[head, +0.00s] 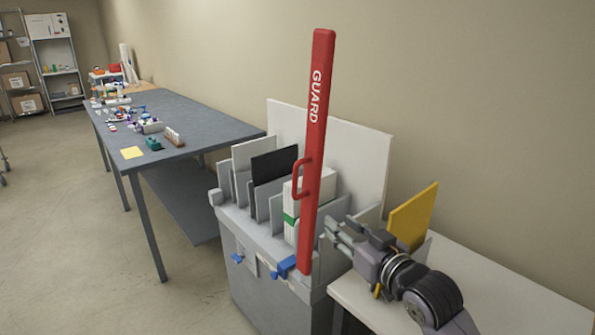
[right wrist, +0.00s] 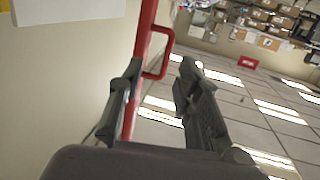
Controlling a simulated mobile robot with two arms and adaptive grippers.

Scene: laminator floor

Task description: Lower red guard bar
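The red guard bar (head: 318,130) stands nearly upright with "GUARD" in white letters, its lower end at the front right of the grey machine. Its red loop handle (head: 299,180) sticks out to the left at mid-height. My right gripper (head: 343,232) is just right of the bar, below the handle's height. In the right wrist view my right gripper (right wrist: 160,66) is open, with nothing seen held. There the bar (right wrist: 144,30) runs partly behind the left finger, and the handle (right wrist: 163,62) shows between the fingertips. Contact cannot be told. My left gripper is not in view.
The grey machine (head: 268,280) holds upright panels in slots and has blue clamps (head: 285,266) in front. A yellow panel (head: 413,217) stands behind my right arm, near a white table (head: 510,300). A long dark table (head: 190,110) with small items is at left. Floor at left is clear.

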